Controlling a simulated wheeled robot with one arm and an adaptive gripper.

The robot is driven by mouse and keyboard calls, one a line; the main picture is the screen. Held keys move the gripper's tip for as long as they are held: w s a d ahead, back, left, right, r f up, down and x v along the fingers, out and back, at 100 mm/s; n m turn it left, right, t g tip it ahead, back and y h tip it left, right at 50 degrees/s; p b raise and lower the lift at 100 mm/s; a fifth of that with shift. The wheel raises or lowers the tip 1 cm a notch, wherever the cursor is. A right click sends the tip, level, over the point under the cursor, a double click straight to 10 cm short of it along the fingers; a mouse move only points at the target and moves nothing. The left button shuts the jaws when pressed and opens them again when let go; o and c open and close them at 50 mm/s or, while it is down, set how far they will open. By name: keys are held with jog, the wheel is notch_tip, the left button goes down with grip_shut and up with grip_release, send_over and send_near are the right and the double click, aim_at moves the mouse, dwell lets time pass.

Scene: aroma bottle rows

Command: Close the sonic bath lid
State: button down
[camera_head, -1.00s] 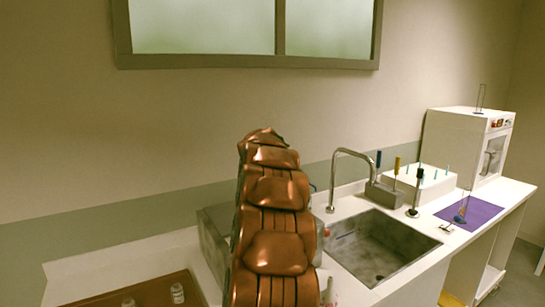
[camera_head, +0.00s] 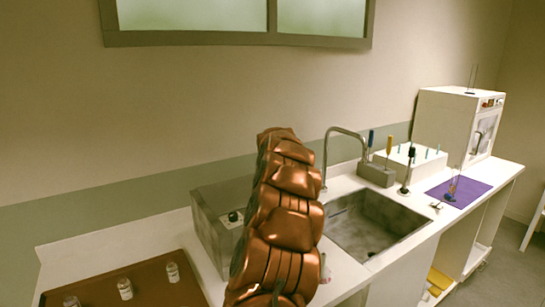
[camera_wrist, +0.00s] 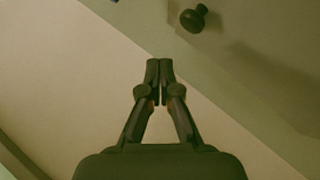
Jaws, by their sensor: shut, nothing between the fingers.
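The sonic bath appears to be the grey metal box (camera_head: 206,225) left of the sink in the head view, partly hidden behind my arm. A dark knob with a pale base (camera_head: 233,216) shows at it. In the wrist view a dark round knob (camera_wrist: 193,18) stands on a grey-green surface, probably the lid, and casts a shadow. I cannot tell how far open the lid is. My gripper (camera_wrist: 160,64) is shut and empty, below and left of the knob in the picture, apart from it. In the head view my arm hides the gripper.
A brown tray (camera_head: 150,292) with several small bottles lies at the left. The sink (camera_head: 370,225) and its curved tap (camera_head: 327,150) are right of my arm. Farther right are a white rack (camera_head: 412,160), a purple mat (camera_head: 458,192) and a white machine (camera_head: 455,115).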

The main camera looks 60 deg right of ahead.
jog(key=f, duration=0.1)
jog(key=f+b, duration=0.1)
jog(key=f, duration=0.1)
jog(key=d+f, duration=0.1)
jog(key=shift+s+f, duration=0.25)
jog(key=shift+f, duration=0.35)
jog(key=shift+s+f+b, duration=0.1)
jog(key=shift+f+b, duration=0.05)
jog(key=shift+b, duration=0.15)
notch_tip(320, 180, up, 6)
jog(key=shift+a+f+p, duration=0.1)
jog(key=shift+f+p, duration=0.15)
jog(key=shift+p, duration=1)
jog(key=s+a+r+b, duration=0.3)
jog(key=s+r, duration=0.2)
jog(key=r, duration=0.1)
jog(key=shift+s+a+r+b, duration=0.2)
jog(key=shift+s+a+b, duration=0.15)
jog(key=shift+s+a, duration=0.05)
